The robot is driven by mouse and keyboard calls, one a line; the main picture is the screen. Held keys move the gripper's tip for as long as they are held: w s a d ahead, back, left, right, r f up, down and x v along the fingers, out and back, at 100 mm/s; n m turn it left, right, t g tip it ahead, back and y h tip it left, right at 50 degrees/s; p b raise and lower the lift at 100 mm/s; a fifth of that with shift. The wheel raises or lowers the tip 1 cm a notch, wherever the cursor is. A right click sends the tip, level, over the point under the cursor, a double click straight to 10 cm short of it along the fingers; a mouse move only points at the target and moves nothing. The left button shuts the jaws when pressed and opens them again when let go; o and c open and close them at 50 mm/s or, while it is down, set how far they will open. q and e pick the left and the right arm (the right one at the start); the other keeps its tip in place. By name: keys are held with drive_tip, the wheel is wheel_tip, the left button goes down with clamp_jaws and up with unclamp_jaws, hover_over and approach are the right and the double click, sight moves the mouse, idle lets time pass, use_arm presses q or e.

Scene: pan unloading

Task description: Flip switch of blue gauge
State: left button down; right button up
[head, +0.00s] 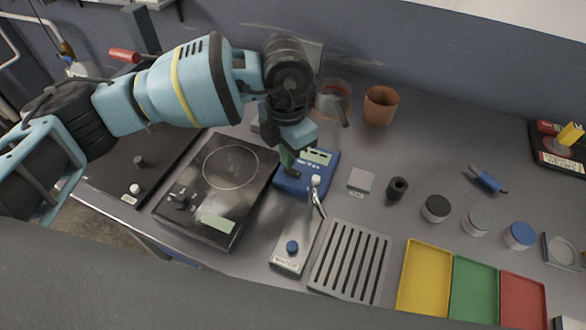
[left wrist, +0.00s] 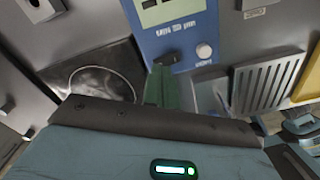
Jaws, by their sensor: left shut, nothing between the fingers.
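The blue gauge (head: 327,170) stands on the grey worktop in the middle of the head view, with a small pale display on top. It also fills the top middle of the left wrist view (left wrist: 183,40), where a black switch (left wrist: 172,60) and a white knob (left wrist: 204,51) show at its near edge. My left gripper (head: 287,158) is shut and empty, pointing down at the left side of the gauge. Its green fingers (left wrist: 168,88) end close to the black switch; I cannot tell whether they touch it. My right gripper is not identifiable in either view.
A black hotplate (head: 232,195) lies left of the gauge. A metal box with a blue button (head: 292,247) and a slotted grey tray (head: 350,262) lie in front. An orange cup (head: 381,106) stands behind. Yellow, green and red trays lie at front right.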

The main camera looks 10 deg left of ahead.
use_arm(q)
drive_tip(key=shift+f, duration=0.6)
use_arm(e)
drive_tip(key=shift+s+f, duration=0.2)
drive_tip(key=shift+f, duration=0.05)
idle(0.6)
use_arm(q)
drive_tip(key=shift+f, duration=0.55)
use_arm(e)
drive_tip(key=shift+s+a+f, duration=0.1)
drive_tip(key=shift+s+f, duration=0.05)
use_arm(q)
drive_tip(key=shift+r, duration=0.15)
